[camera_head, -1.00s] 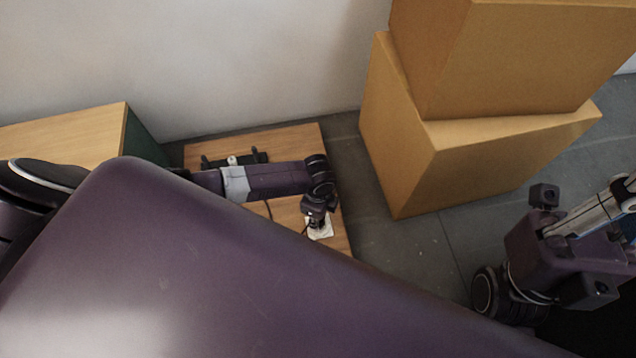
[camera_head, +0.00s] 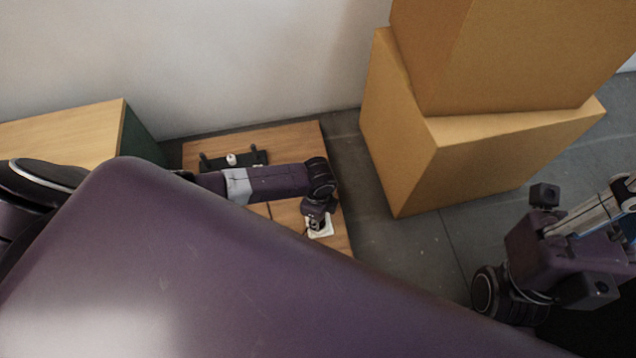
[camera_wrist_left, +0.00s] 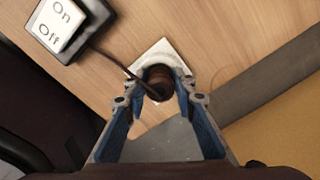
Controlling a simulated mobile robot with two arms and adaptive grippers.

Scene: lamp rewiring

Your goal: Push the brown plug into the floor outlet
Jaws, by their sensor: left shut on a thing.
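The brown plug (camera_wrist_left: 160,78) is between my left gripper's blue-lined fingers in the left wrist view, over the white floor outlet (camera_wrist_left: 176,52). My left gripper (camera_wrist_left: 160,92) is shut on the plug. A dark cord runs from the plug to a black switch box marked On and Off (camera_wrist_left: 62,25). How deep the plug sits in the outlet is hidden. In the head view the left gripper (camera_head: 317,222) is low over the white outlet plate (camera_head: 326,230), and the plug is too small to make out. My right gripper is not in view; only the right arm shows.
The outlet lies on a wooden board (camera_head: 290,140). A black fixture with a white piece (camera_head: 250,158) is on the board behind my left arm. Stacked cardboard boxes (camera_head: 480,160) stand to the right. A wood-topped cabinet (camera_head: 70,135) is at the left wall.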

